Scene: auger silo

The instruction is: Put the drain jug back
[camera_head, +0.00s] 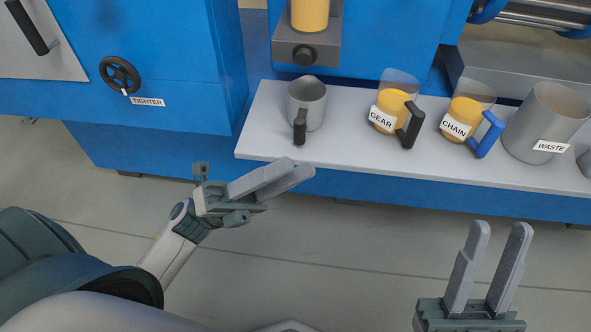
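A grey metal jug (309,105) with a black handle stands upright at the left end of the light shelf (262,140). It bears no label that I can see; its handle points toward me. I take it to be the drain jug. My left gripper (297,168) is in front of and below the shelf's left part, short of the jug. Its fingers overlap in this view, but their tips are apart and nothing is between them. My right gripper (500,230) is at the lower right, open and empty, pointing toward the shelf.
A GEAR jug (388,100) with a black handle and a CHAIN jug (460,118) with a blue handle hold yellow liquid. A grey WASTE container (535,120) stands to their right. Above the shelf is a spout block (306,45); a black handwheel (120,75) is at left.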

